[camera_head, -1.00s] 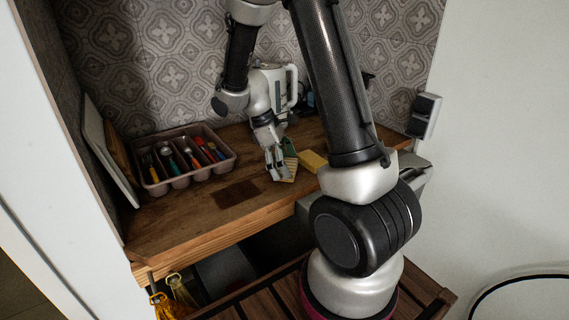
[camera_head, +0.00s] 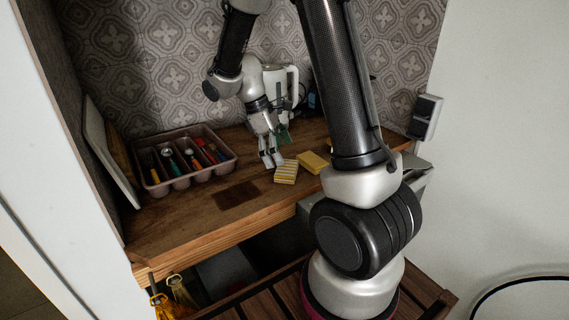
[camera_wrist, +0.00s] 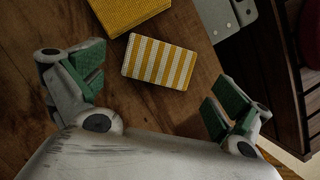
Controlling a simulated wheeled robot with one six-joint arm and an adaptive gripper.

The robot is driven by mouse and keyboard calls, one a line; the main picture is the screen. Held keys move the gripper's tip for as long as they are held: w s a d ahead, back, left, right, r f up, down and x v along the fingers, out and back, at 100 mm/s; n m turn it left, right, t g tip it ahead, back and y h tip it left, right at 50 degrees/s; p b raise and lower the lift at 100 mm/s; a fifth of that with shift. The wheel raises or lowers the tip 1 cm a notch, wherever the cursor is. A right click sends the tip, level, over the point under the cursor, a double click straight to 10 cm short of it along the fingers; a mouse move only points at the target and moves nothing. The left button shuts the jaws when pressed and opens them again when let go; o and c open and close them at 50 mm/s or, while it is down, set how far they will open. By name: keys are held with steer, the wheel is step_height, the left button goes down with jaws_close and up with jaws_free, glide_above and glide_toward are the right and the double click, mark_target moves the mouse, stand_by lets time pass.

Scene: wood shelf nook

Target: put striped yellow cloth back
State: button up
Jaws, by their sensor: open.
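The yellow-and-white striped cloth (camera_head: 286,173) lies flat on the wooden counter, near its front edge. In the wrist view the whole striped cloth (camera_wrist: 160,61) shows in front of my gripper (camera_wrist: 157,86), with nothing between the fingers. The green-padded fingers are spread wide and apart from the cloth. In the head view my gripper (camera_head: 271,160) is just behind and left of the cloth, pointing down. A plain yellow block or cloth (camera_head: 313,162) lies just right of the striped one; it also shows at the top of the wrist view (camera_wrist: 125,12).
A cutlery tray (camera_head: 213,172) with colourful-handled utensils stands at the left. A dark square patch (camera_head: 237,194) marks the counter between tray and cloth. A white jug (camera_head: 291,82) stands behind my gripper. A board (camera_head: 108,148) leans on the left wall.

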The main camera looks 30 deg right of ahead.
steer(key=v, duration=0.7)
steer(key=s+r+m+t+y, duration=0.1)
steer(key=s+r+m+t, duration=0.2)
steer(key=s, duration=0.7)
steer(key=s+r+m+t+y, duration=0.2)
steer(key=s+r+m+t, duration=0.2)
steer(key=s, duration=0.6)
step_height(320, 180, up, 3)
steer(key=shift+d+r+m+t, duration=0.1)
steer(key=shift+d+m+t, duration=0.15)
steer(key=shift+m, duration=0.95)
